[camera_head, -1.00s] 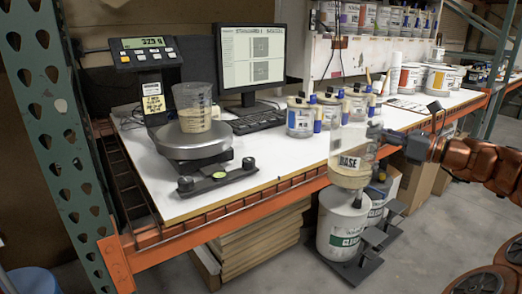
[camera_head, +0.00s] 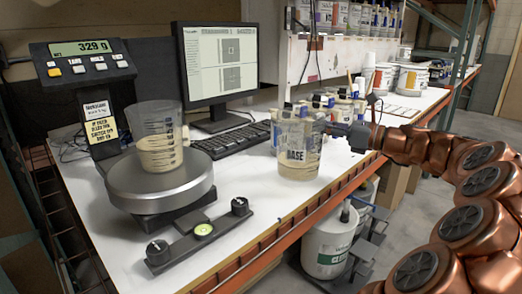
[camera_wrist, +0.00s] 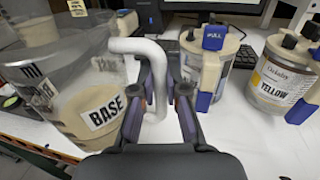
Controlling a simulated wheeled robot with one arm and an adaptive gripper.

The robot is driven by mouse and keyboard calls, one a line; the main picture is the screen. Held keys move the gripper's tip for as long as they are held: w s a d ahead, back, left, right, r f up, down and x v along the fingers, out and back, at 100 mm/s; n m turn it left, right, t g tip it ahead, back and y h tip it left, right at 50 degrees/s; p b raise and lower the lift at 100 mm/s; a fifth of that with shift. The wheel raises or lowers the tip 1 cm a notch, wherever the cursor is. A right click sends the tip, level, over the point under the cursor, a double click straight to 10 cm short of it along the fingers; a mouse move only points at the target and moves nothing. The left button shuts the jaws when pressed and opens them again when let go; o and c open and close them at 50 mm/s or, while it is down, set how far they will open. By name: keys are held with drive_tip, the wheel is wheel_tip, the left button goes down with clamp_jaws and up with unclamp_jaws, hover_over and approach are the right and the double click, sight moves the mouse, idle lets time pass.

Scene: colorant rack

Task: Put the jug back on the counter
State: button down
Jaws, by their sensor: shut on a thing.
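The clear jug (camera_head: 298,150) labelled BASE holds beige liquid and looks upright over the counter's front part. I cannot tell whether its bottom touches the white counter (camera_head: 110,215). My gripper (camera_head: 338,130) comes from the right and is shut on the jug's handle. In the wrist view the jug (camera_wrist: 75,95) is at the left, and its pale handle (camera_wrist: 152,75) stands between the fingers of my gripper (camera_wrist: 163,82).
A beaker (camera_head: 159,138) of beige liquid stands on the scale (camera_head: 160,185), whose display reads 329 g. Several colorant containers, one labelled YELLOW (camera_wrist: 285,80), stand close behind and right of the jug. A keyboard (camera_head: 232,140) and monitor (camera_head: 215,62) are behind. White counter is clear between scale and jug.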

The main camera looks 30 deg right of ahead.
drive_tip(key=shift+w+a+f+b, duration=0.45)
drive_tip(key=shift+w+a+f, duration=0.45)
drive_tip(key=shift+w, duration=1.2)
drive_tip(key=shift+w+a+f+b, duration=0.6)
drive_tip(key=shift+w+a, duration=0.5)
drive_tip(key=shift+w, duration=1.05)
drive_tip(key=shift+w+a+f+b, duration=0.3)
drive_tip(key=shift+w+a+f, duration=0.65)
drive_tip(key=shift+w, duration=1.15)
drive_tip(key=c, duration=1.2)
unclamp_jaws()
drive_tip(key=shift+f, duration=0.1)
drive_tip(key=shift+s, duration=0.15)
drive_tip(key=p+v, duration=0.1)
drive_tip(key=v, duration=1)
drive_tip(key=shift+s+d+p, duration=0.2)
drive_tip(key=shift+s+p, duration=0.05)
drive_tip(key=shift+p, duration=0.05)
